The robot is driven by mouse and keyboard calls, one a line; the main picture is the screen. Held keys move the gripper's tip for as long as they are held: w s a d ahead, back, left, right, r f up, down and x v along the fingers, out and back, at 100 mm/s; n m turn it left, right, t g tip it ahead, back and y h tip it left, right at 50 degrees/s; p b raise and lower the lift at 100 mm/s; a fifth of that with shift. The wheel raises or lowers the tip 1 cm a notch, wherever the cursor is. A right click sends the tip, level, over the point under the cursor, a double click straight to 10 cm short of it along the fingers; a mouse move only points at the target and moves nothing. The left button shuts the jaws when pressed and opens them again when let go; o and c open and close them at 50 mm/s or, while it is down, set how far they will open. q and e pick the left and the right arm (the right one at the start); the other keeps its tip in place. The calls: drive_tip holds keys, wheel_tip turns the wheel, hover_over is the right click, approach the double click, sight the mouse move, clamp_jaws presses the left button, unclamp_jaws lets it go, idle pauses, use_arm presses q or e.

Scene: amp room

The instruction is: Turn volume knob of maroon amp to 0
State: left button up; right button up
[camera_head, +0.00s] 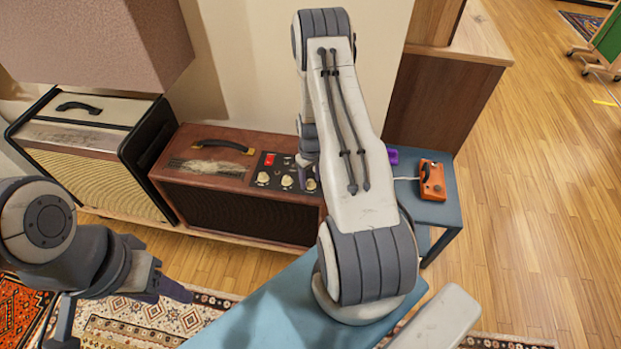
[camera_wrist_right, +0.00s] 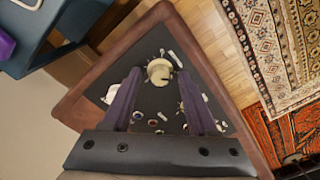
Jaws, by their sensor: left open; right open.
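The maroon amp (camera_head: 245,211) stands against the wall, left of centre in the head view. Its black panel on top carries a red switch (camera_head: 270,160) and several cream knobs, one of them a cream knob (camera_head: 287,181) near the front edge. In the right wrist view the dark panel fills the middle, and a cream knob (camera_wrist_right: 159,71) shows between the fingertips of my open right gripper (camera_wrist_right: 159,74). I cannot tell whether the fingers touch it. Knob labels are unreadable. In the head view my right arm partly covers the panel's right side. My left gripper (camera_head: 176,290) is open and empty, low at the left.
A black-and-cream amp (camera_head: 90,165) stands left of the maroon one. A blue table (camera_head: 430,208) at the right holds an orange pedal (camera_head: 432,180) and a purple item (camera_head: 392,156). A patterned rug (camera_head: 120,325) lies in front. Wooden floor is open at right.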

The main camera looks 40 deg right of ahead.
sight(310, 181)
wheel_tip(310, 181, up, 10)
drive_tip(key=shift+r+p, duration=0.25)
drive_tip(key=shift+p, duration=0.2)
idle(0.4)
